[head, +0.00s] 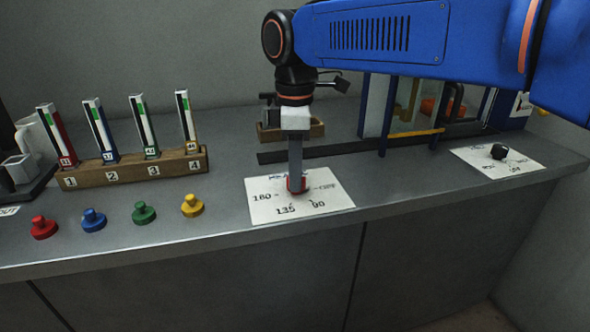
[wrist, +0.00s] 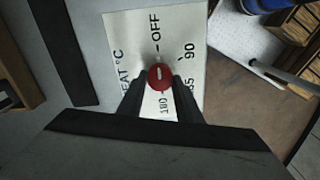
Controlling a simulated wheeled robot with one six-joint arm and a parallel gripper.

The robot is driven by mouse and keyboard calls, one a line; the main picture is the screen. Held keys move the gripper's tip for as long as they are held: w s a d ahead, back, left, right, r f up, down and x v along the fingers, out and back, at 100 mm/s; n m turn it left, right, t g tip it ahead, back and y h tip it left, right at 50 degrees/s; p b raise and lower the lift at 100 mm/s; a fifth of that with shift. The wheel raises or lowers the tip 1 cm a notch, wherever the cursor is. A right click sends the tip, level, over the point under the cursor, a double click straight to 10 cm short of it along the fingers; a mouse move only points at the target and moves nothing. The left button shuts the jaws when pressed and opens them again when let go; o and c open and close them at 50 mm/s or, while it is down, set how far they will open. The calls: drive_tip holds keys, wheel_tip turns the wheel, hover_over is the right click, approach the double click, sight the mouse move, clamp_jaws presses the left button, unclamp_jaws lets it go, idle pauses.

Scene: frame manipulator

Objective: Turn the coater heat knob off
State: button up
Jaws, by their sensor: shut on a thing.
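The red heat knob (wrist: 160,74) sits on a white dial sheet (head: 325,200) near the counter's front edge, with marks for OFF, 90, 135 and 180. In the head view the knob (head: 304,185) is mostly hidden behind my gripper (head: 296,184), which points straight down onto it. In the wrist view my gripper's two fingers (wrist: 161,81) are on either side of the knob and shut on it. A short white mark shows on the knob's top, but I cannot tell which setting it points to.
A second dial sheet (head: 476,163) with a black knob (head: 499,151) lies to the right. A wooden rack (head: 132,169) with numbered coloured holders stands at left, with red, blue, green and yellow knobbed pieces (head: 143,213) in front. A blue-framed glass enclosure (head: 420,105) stands behind.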

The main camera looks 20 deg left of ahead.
drive_tip(key=o, duration=1)
drive_tip(key=shift+o, duration=0.2)
wheel_tip(320, 180, up, 17)
drive_tip(key=shift+r, duration=0.2)
drive_tip(key=d+f+m+t, duration=0.1)
drive_tip(key=d+f+m, duration=0.2)
drive_tip(key=d, duration=0.6)
drive_tip(key=w+d+f+m+y, duration=0.1)
drive_tip(key=d+f+m, duration=0.3)
drive_tip(key=d, duration=0.5)
drive_tip(key=d+f+m+t, duration=0.1)
drive_tip(key=d+f+m, duration=0.2)
drive_tip(key=d, duration=0.5)
drive_tip(key=s+d+f+m+t, duration=0.1)
drive_tip(key=s+d+f+m, duration=0.4)
drive_tip(key=s+d+f, duration=0.2)
drive_tip(key=s+d+f+m+t+h, duration=0.1)
drive_tip(key=s+d+f+m, duration=0.5)
drive_tip(key=d+f, duration=0.6)
wheel_tip(320, 180, down, 3)
drive_tip(key=shift+s+f+t, duration=0.1)
drive_tip(key=shift+s+t, duration=0.25)
drive_tip(key=shift+t, duration=0.05)
